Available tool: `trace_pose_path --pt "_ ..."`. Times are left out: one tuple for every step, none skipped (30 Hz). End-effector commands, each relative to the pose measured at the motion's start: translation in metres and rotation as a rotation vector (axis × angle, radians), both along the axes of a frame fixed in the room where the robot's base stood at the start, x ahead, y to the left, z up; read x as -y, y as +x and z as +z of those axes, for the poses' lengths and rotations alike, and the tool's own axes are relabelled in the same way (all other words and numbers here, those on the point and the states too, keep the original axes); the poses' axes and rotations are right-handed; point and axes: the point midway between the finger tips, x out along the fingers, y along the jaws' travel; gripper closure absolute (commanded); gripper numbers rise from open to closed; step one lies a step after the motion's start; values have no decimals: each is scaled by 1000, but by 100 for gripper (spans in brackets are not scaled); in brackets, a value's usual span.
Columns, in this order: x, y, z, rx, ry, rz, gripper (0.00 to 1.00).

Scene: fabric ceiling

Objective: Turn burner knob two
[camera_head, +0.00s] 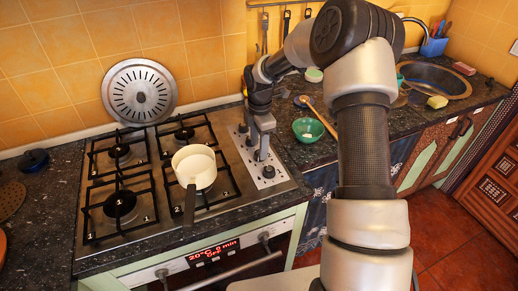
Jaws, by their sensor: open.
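The gas stove (135,240) has its control strip (281,179) along the right side, with a row of dark burner knobs. The nearest knob (269,171) shows clearly at the front end of the strip. My gripper (259,152) points down over the middle of the row and is open. Its fingers are at or just beside the middle knobs and partly hide them. I cannot tell which knob is number two, or whether a finger touches one.
A white saucepan (195,164) stands on the front right burner, its handle toward the front. A round metal lid (140,92) leans on the tiled wall. A green bowl (308,129) and a wooden spoon (318,115) lie right of the stove. A sink (436,80) is farther right.

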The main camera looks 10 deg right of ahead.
Motion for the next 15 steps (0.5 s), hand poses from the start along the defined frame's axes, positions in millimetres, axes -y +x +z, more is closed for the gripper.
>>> trace_pose_path --pt "1 1 13 6 -2 0 53" --pt "1 0 20 6 -2 0 53" --pt "1 0 30 6 -1 -1 53" --pt "1 0 37 5 -1 -2 53" --pt "1 -1 45 6 -1 -1 53" --pt "1 -1 55 5 -2 -1 53" --pt "1 -1 62 5 -1 -1 53" --pt "1 -2 70 5 -1 -1 53" --pt "2 -2 80 6 -1 -2 53" --pt "2 -2 87 5 -2 -2 53" --pt "2 -3 94 6 -2 -2 53" --pt "1 -3 103 4 -1 -1 53" --pt "1 -3 109 5 0 -1 53" --pt "1 -4 116 5 -1 -1 53" --pt "1 -4 123 5 0 0 53"
